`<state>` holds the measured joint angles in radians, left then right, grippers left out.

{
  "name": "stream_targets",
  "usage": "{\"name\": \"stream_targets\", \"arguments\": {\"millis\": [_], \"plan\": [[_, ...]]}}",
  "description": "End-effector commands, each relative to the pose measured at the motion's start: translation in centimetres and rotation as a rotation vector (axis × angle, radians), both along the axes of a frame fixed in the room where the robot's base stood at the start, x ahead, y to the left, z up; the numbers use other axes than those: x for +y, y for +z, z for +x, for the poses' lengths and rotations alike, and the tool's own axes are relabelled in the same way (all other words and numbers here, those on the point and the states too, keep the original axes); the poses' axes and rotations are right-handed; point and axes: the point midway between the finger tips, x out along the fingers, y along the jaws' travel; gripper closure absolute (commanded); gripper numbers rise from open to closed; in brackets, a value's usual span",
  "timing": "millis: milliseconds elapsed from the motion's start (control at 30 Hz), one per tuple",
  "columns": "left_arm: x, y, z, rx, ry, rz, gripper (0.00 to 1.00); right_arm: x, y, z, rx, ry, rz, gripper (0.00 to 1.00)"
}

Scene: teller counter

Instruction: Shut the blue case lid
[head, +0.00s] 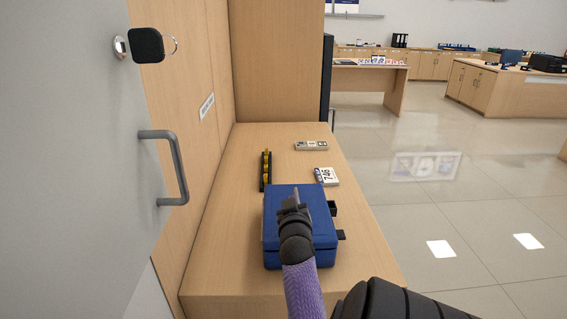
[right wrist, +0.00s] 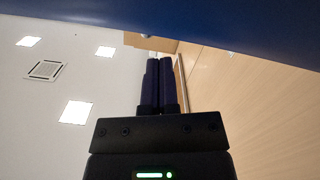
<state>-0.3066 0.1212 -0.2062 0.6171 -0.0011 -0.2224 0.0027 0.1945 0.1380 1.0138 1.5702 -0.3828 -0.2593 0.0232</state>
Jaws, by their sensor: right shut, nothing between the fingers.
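The blue case (head: 276,215) stands on the wooden counter. Its lid looks down over the body, but my arm covers part of it, and I cannot tell whether a gap is left. Two dark latch-like parts (head: 341,235) stick out on its right side. My right gripper (head: 294,197) is in front of the lid in the head view, shut and empty. In the right wrist view its fingers (right wrist: 159,80) are together, and a blue surface (right wrist: 200,22), likely the case, spans the top close by. I cannot tell whether they touch. My left gripper is out of view.
Behind the case on the counter (head: 225,250) lie a black tray with yellow items (head: 265,170), a white number block (head: 326,176) and a grey strip-like object (head: 311,146). A grey door with a handle (head: 180,168) stands at left. Open floor lies right.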

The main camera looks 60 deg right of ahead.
Motion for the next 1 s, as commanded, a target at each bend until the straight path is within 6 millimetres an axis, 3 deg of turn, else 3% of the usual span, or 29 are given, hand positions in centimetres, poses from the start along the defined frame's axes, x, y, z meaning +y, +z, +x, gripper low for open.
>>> {"name": "stream_targets", "arguments": {"millis": [400,1000], "plan": [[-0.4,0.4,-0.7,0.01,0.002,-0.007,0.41,-0.6,-1.2,-1.2,-0.125,0.0,0.064,1.0],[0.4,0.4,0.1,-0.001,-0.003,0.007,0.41,-0.6,-1.3,-1.2,-0.136,0.0,0.071,1.0]]}}
